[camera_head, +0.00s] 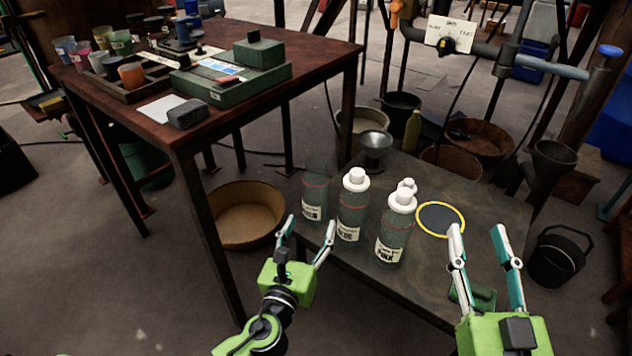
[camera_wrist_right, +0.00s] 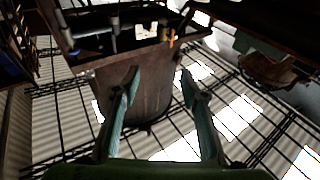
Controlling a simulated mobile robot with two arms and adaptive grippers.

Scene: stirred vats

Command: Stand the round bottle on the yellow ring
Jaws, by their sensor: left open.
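Several bottles stand upright in a group on the low dark bench (camera_head: 400,285). A greenish bottle (camera_head: 314,197) with no visible cap is at the left. A white-capped bottle (camera_head: 352,208) stands in the middle, another white-capped bottle (camera_head: 392,235) nearer me. A further white cap (camera_head: 407,185) shows behind that one, its body mostly hidden. I cannot tell which is the round one. The yellow ring (camera_head: 418,222) lies flat and empty right of them. My left gripper (camera_head: 309,228) is open by the leftmost bottle. My right gripper (camera_head: 478,230) is open and empty, right of the ring.
A green object (camera_head: 472,295) lies on the bench near my right gripper. A taller table (camera_head: 205,135) with cups and boxes is at left. A tan basin (camera_head: 245,215) and a black bucket (camera_head: 557,260) flank the bench.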

